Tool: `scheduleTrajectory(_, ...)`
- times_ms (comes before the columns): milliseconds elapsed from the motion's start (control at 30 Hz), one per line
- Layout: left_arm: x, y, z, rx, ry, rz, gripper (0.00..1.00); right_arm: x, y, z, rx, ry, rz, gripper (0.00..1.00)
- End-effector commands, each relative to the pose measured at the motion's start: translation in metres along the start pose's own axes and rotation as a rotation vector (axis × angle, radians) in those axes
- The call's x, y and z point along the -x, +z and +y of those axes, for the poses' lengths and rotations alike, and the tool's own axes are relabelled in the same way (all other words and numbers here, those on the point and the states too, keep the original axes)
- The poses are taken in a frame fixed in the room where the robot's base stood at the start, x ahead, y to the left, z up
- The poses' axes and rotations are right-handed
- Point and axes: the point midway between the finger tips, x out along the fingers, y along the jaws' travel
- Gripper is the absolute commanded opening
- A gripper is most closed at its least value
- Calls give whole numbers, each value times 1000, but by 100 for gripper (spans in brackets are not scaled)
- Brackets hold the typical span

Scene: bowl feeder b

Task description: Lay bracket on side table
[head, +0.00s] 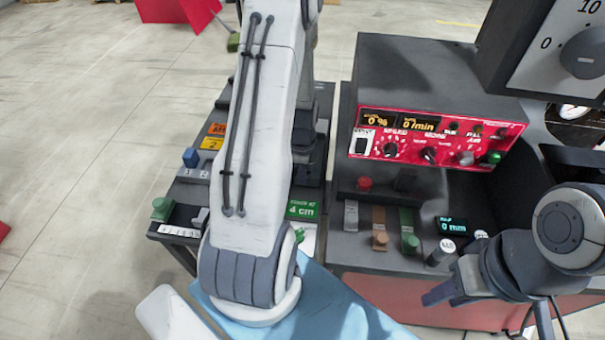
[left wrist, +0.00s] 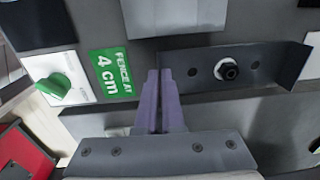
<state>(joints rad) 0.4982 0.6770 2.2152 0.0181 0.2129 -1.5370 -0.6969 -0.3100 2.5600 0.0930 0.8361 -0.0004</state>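The bracket (left wrist: 205,72) is a dark grey strip with holes and a bent right end, in the left wrist view. A bolt-like part with a pale ring (left wrist: 228,70) shows at its middle. My left gripper (left wrist: 160,76) has its purple fingers nearly together at the bracket's left end, and they appear closed on its edge. In the head view my left arm hides this gripper and the bracket. The side table cannot be told apart with certainty. My right gripper (head: 440,291) is at the right, apart from the bench; its finger gap is unclear.
A red-fronted control box (head: 437,135) stands on the bench behind coloured switches. A green "fence at 4 cm" label (left wrist: 108,72) and green knob (left wrist: 61,86) lie left of my left fingers. A light-blue surface (head: 335,310) is at the front. Open floor lies left.

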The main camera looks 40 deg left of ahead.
Motion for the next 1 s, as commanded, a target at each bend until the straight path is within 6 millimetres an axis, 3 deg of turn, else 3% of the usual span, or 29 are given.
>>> scheduleTrajectory(733,-12,0,0,0,-2,0,0,-9,0,1,0,0,0,38)
scheduleTrajectory(800,-12,0,1,0,2,0,31,-9,0,1,0,0,0,38)
scheduleTrajectory(1000,-12,0,1,0,1,0,34,-9,0,1,0,0,0,38)
